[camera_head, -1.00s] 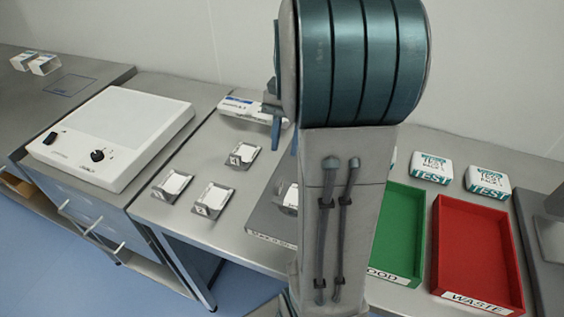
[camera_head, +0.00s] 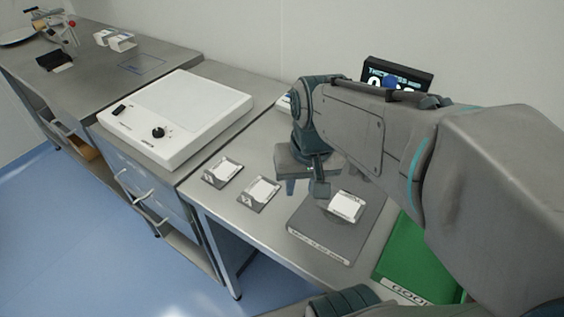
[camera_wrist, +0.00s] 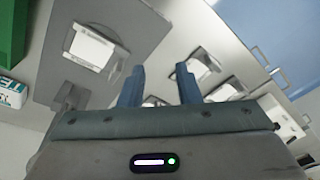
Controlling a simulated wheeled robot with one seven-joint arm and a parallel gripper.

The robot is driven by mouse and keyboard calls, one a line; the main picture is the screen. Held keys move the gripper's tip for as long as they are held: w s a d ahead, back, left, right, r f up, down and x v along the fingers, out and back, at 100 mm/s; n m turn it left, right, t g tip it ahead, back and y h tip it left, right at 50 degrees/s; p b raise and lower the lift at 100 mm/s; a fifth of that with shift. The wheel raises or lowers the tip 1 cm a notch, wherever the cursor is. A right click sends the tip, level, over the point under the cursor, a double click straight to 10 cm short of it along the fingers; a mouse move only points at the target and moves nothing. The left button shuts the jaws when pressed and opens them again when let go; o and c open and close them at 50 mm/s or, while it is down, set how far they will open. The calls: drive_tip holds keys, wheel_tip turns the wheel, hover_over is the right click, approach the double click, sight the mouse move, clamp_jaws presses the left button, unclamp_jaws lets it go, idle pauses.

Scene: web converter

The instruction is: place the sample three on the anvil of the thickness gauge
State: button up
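My gripper (camera_head: 305,188) hangs over the bench just left of the thickness gauge's grey base plate (camera_head: 322,244). In the wrist view its two fingers (camera_wrist: 160,72) are apart with nothing held between them. A white square sample (camera_head: 346,206) lies on the gauge's anvil; it also shows in the wrist view (camera_wrist: 92,46). Two white samples in small grey holders, one (camera_head: 222,169) and another (camera_head: 261,190), sit on the bench left of the gripper. Another white piece (camera_wrist: 152,101) shows partly behind the fingers. I cannot read which is sample three.
The gauge's display (camera_head: 396,76) stands behind my arm. A green tray (camera_head: 425,258) lies right of the gauge. A white flat device (camera_head: 178,117) with a black knob is at the left. Bare bench surrounds the holders.

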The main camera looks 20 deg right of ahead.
drive_tip(key=shift+s+a+f+n+t, duration=0.6)
drive_tip(key=shift+s+a+n, duration=0.2)
drive_tip(key=shift+a+n, duration=0.1)
